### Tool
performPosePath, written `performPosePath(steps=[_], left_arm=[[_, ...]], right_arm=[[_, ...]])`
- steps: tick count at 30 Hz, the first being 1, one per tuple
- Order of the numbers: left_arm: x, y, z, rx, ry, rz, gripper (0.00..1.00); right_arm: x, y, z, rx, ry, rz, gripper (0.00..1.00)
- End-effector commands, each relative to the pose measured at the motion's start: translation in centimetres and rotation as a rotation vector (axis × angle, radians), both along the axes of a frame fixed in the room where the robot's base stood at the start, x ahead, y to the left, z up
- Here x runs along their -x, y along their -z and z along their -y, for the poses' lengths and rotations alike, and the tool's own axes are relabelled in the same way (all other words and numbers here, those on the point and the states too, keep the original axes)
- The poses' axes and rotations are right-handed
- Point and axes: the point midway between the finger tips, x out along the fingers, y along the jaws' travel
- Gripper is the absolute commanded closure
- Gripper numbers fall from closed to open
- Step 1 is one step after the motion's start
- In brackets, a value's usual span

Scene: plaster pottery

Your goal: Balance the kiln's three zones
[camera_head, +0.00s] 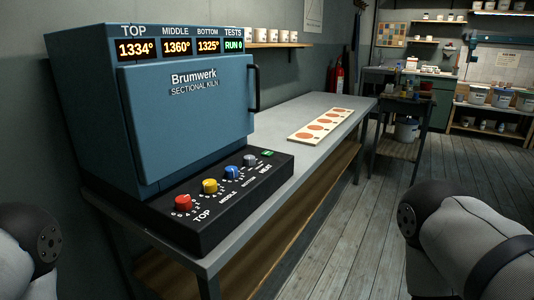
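A blue Brumwerk sectional kiln (190,120) stands on the bench with its door shut. Its displays read TOP 1334° (136,49), MIDDLE 1360° (177,48) and BOTTOM 1325° (209,46). The tests display (234,45) appears to read RUN 0. On the black control panel (228,215) in front are a red knob (183,203), a yellow knob (210,186), a blue knob (232,172) and a grey knob (249,160). A small lit green button (267,153) sits at the panel's far end. Only parts of my arms show at the lower corners; both grippers are out of view.
A pale strip with several orange discs (320,125) lies on the grey bench (290,115) beyond the panel. The kiln's door handle (255,87) sticks out on the right. A dark cart (400,110) stands farther back. The plank floor (350,220) right of the bench is clear.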

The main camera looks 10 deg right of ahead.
Motion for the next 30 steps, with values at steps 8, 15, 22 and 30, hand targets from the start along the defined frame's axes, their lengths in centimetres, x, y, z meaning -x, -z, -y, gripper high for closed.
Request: performPosePath(steps=[8, 15, 22, 30], left_arm=[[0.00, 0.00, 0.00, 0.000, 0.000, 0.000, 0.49], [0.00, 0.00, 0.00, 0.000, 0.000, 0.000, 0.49], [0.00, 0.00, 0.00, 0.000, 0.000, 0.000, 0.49], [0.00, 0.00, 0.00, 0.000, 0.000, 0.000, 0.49]], right_arm=[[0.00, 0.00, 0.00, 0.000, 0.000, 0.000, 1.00], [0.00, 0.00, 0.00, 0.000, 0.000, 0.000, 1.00], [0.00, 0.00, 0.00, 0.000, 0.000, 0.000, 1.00], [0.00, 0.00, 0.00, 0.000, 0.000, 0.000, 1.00]])
